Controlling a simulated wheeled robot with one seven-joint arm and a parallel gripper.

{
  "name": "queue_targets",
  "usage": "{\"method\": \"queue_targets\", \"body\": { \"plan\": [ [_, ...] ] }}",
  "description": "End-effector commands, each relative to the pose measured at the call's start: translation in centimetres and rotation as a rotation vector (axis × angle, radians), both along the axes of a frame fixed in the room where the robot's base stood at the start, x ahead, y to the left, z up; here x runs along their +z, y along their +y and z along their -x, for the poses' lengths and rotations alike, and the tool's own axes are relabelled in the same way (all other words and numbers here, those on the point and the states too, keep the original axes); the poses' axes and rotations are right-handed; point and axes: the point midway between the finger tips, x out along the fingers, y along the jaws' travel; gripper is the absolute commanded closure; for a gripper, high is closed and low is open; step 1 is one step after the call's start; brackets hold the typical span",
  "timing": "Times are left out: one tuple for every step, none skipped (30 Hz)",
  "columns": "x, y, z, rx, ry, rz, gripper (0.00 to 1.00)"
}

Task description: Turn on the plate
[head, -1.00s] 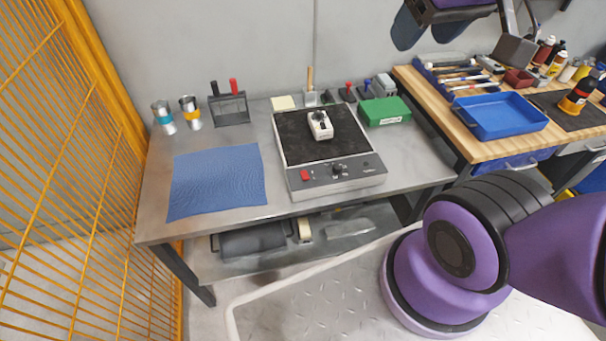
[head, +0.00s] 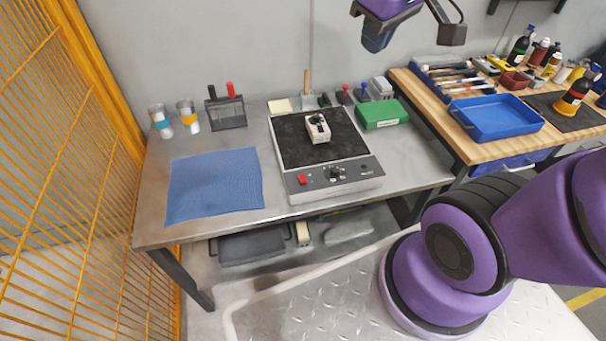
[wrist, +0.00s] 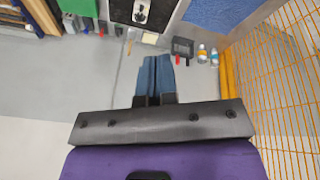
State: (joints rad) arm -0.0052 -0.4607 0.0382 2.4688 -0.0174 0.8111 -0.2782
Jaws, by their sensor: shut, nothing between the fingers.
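The plate (head: 290,152) is a hot plate with a black top and a grey front panel, standing on the metal bench. Its panel has a red switch (head: 302,179) at left and a black knob (head: 335,172) near the middle. A small white device with a black dial (head: 318,128) sits on the black top. Part of the plate also shows at the top of the wrist view (wrist: 120,14). My gripper (head: 376,42) is in the air beyond and right of the plate, apart from it. Its blue fingers are together and empty in the wrist view (wrist: 155,60).
A blue mat (head: 215,186) lies left of the plate. Two cups and a black holder (head: 226,110) stand behind it. A green box (head: 382,114) is right of the plate, with small tools behind. A yellow mesh fence (head: 75,170) bounds the left. A wooden bench with a blue tray (head: 497,115) is at right.

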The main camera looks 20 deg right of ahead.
Motion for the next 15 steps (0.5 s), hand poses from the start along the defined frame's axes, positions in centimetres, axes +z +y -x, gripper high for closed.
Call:
{"method": "queue_targets", "body": {
  "plan": [
    [-0.7,0.1,-0.9,0.033,0.021,0.012,1.0],
    [-1.0,0.2,-1.4,0.053,0.03,0.019,1.0],
    [-1.5,0.3,-2.1,0.081,0.043,0.029,1.0],
    [-1.9,0.4,-2.6,0.104,0.052,0.036,1.0],
    [-2.3,0.5,-3.0,0.125,0.062,0.043,1.0],
    [-2.9,0.6,-3.6,0.154,0.075,0.05,1.0],
    [-3.3,0.7,-4.1,0.177,0.085,0.057,1.0],
    [-3.8,0.8,-4.6,0.198,0.094,0.062,1.0],
    [-4.4,1.0,-5.2,0.227,0.105,0.07,1.0],
    [-4.8,1.0,-5.6,0.25,0.115,0.074,1.0],
    [-5.4,1.1,-6.0,0.271,0.126,0.079,1.0],
    [-6.0,1.3,-6.6,0.3,0.137,0.084,1.0],
    [-6.5,1.4,-7.0,0.323,0.146,0.089,1.0],
    [-7.1,1.5,-7.4,0.345,0.156,0.092,1.0],
    [-7.8,1.6,-8.0,0.374,0.168,0.096,1.0]
  ]
}}
